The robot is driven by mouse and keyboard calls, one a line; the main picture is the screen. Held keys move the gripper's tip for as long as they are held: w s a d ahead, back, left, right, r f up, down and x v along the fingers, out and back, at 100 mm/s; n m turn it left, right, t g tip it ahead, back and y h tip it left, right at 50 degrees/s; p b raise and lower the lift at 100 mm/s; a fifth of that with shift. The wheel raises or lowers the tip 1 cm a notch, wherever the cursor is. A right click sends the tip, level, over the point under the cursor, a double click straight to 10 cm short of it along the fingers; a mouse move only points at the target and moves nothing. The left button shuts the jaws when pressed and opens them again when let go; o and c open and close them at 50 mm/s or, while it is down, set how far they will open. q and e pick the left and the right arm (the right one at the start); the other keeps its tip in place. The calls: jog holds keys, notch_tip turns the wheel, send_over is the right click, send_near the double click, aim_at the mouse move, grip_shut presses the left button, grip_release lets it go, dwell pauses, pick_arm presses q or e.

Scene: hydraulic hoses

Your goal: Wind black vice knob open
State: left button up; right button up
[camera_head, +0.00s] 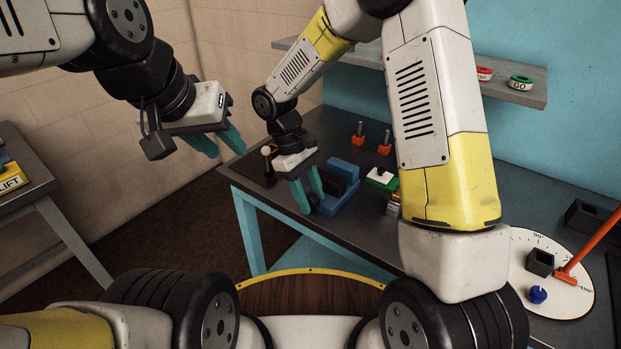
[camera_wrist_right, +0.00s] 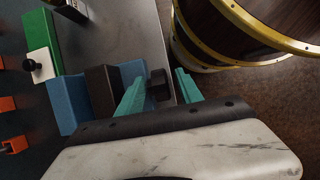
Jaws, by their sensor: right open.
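The blue vice (camera_head: 344,190) with a black block in its middle stands near the front edge of the workbench. It also shows in the right wrist view (camera_wrist_right: 72,106), left of my fingers. The black vice knob (camera_wrist_right: 158,84) sticks out from the vice. My right gripper (camera_wrist_right: 158,93) is open, with one teal finger on each side of the knob; I cannot tell whether either finger touches it. In the head view my right gripper (camera_head: 308,196) partly covers the knob. My left gripper (camera_head: 219,143) is open and empty in the air, left of the workbench.
A white dial (camera_head: 570,296) with an orange lever lies at the right. A round wooden top with yellow rim (camera_head: 310,273) is in front.

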grip_shut()
dwell(0.3)
jog(key=shift+w+a+f+g+h, duration=0.1)
jog(key=shift+a+g+h, duration=0.05)
jog(key=shift+g+h, duration=0.35)
jog(key=shift+w+a+g+h, duration=0.1)
jog(key=shift+g+h, duration=0.2)
jog(key=shift+h, duration=0.3)
jog(key=shift+w+a+g+h, duration=0.1)
jog(key=shift+a+g+h, duration=0.05)
jog(key=shift+g+h, duration=1.25)
jog(key=shift+h, duration=0.4)
grip_release()
